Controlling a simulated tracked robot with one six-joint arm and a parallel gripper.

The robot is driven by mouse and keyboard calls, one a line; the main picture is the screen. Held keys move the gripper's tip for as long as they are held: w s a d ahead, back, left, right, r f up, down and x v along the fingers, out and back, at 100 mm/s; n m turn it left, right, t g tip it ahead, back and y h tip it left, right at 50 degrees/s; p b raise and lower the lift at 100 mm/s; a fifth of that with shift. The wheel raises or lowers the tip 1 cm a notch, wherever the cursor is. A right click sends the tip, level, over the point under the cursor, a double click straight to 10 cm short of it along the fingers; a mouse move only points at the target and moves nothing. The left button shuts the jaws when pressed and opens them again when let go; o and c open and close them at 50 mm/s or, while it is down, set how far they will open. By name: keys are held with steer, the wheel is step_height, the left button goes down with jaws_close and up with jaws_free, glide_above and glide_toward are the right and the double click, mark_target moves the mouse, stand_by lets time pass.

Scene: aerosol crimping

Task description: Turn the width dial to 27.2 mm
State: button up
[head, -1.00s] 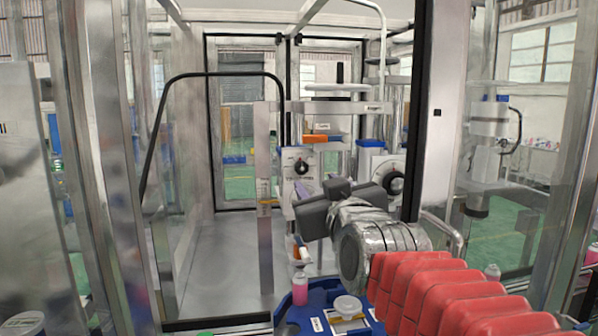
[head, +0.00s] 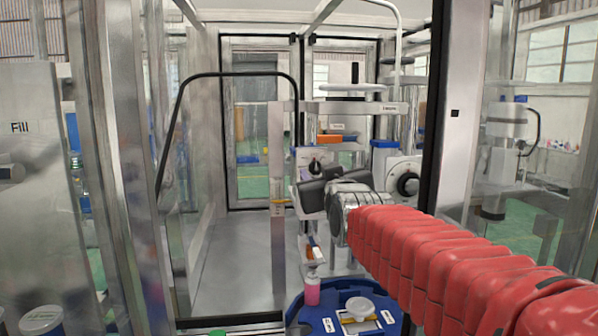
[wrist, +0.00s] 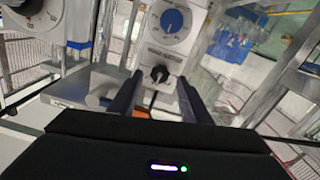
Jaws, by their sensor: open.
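A black pointer knob (wrist: 160,73) sits on a white panel, with a round blue-faced dial (wrist: 170,21) above it in the wrist view. The lettering is too small to read, so I cannot tell which is the width dial or its setting. In the head view the panel's black knob (head: 315,166) shows just above my gripper (head: 318,192). My gripper (wrist: 160,82) is open and empty. In the wrist view its two dark fingers point at the panel, one on each side of the lower knob; whether they touch it I cannot tell.
Another dial (head: 406,183) on a white housing stands to the right. A pink bottle (head: 312,290) stands by a blue tray (head: 327,305) below my arm. A metal post (head: 278,225) stands left of the panel. A dark door frame post (head: 437,110) rises close to my arm.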

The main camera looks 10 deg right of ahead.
mark_target(315, 166)
steer(key=shift+w, duration=1.2)
steer(key=shift+c, duration=0.5)
steer(key=c, duration=0.9)
